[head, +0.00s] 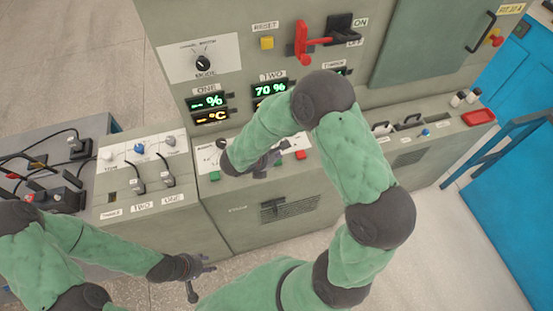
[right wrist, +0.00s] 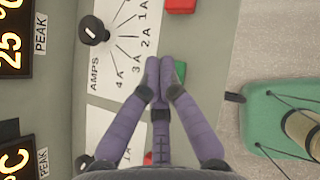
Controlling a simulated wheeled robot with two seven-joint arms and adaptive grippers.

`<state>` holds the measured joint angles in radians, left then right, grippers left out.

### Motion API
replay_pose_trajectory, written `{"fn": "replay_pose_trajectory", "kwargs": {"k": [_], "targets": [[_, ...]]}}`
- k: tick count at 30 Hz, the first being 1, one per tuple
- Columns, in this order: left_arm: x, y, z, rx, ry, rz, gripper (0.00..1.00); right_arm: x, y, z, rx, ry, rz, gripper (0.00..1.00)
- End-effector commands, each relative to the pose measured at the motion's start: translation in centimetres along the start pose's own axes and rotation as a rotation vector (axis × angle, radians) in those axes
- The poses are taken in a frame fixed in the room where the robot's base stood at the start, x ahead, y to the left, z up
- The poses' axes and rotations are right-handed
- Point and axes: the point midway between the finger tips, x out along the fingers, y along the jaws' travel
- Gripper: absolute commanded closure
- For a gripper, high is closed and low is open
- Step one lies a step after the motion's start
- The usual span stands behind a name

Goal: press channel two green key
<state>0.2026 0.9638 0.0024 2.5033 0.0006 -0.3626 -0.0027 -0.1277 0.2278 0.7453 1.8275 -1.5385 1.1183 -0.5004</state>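The channel two green key shows in the right wrist view (right wrist: 180,72), partly hidden by my right gripper. A small green patch of it shows in the head view (head: 278,161). My right gripper (right wrist: 160,62) has its fingertips together and empty, beside and over the key's edge; I cannot tell whether they touch it. In the head view my right gripper (head: 264,168) is over the console ledge, below the TWO display (head: 270,89). My left gripper (head: 203,275) is open and empty, low in front of the console.
A red key (right wrist: 180,5) lies to one side of the green key, another red key (right wrist: 148,158) to the other. A black knob (right wrist: 93,30) on the AMPS dial is nearby. Channel one's green key (head: 215,176) is further left. A red lever (head: 302,42) stands above.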

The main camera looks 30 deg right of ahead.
Motion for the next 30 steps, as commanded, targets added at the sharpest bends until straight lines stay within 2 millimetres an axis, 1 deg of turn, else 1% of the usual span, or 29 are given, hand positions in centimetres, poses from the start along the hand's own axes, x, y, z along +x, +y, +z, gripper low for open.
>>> {"fn": "replay_pose_trajectory", "kwargs": {"k": [10,30], "targets": [[0.8,-0.3,0.0,0.000,0.000,0.000,0.60,0.6,0.0,-0.6,0.000,0.000,0.000,1.00],[1.0,-0.4,0.0,0.000,0.000,0.000,0.60,0.8,0.0,-0.8,0.000,0.000,0.000,1.00]]}}
